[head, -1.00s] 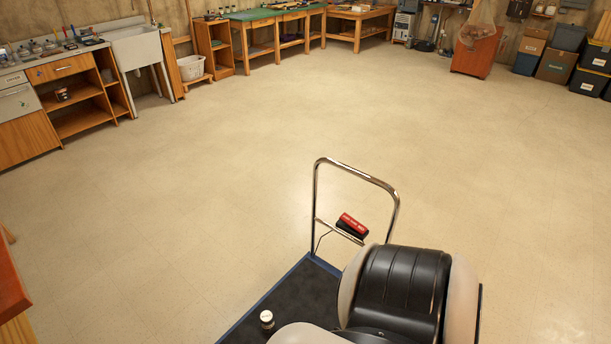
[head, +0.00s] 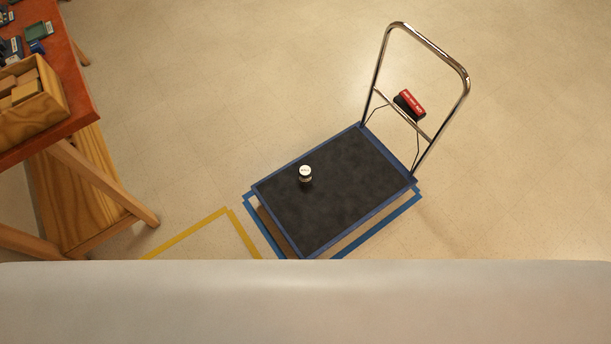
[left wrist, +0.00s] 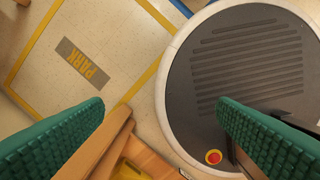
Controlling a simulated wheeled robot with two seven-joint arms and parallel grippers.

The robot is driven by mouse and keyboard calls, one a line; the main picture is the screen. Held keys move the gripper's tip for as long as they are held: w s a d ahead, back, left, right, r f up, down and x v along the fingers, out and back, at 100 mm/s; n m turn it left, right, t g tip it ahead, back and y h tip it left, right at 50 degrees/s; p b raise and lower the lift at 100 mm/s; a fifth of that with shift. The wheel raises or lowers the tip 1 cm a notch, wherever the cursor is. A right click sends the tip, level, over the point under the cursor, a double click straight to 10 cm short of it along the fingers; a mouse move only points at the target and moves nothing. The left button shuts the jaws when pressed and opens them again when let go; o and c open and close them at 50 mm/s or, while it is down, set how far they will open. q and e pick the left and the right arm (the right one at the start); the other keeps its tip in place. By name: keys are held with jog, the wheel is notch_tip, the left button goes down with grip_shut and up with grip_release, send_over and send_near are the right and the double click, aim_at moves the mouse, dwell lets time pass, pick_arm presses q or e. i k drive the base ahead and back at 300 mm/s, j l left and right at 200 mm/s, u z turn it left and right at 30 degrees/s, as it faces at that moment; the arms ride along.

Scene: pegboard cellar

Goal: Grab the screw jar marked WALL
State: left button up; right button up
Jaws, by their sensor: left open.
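A small jar (head: 305,174) with a white lid stands upright on the dark deck of a flat platform cart (head: 345,205), left of the deck's middle in the head view. Its lid marking is too small to read. No gripper is near it in the head view. My left gripper (left wrist: 160,110) shows in the left wrist view, its green textured fingers wide apart with nothing between them. The jar is not in the left wrist view. My right gripper is in neither view.
A red-topped workbench (head: 85,110) bearing a wooden box (head: 30,115) stands left. A yellow floor outline marked PARK (left wrist: 82,63) lies beside my round base.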

aim_at(304, 172)
jog(key=i+l, duration=0.2)
jog(key=l, duration=0.15)
jog(key=i+l+u, duration=0.1)
jog(key=l, duration=0.25)
jog(key=i+l+u, duration=0.1)
jog(key=l, duration=0.3)
jog(key=i+l, duration=0.25)
jog(key=i+l+u, duration=0.1)
jog(key=l, duration=0.4)
jog(key=i, duration=0.05)
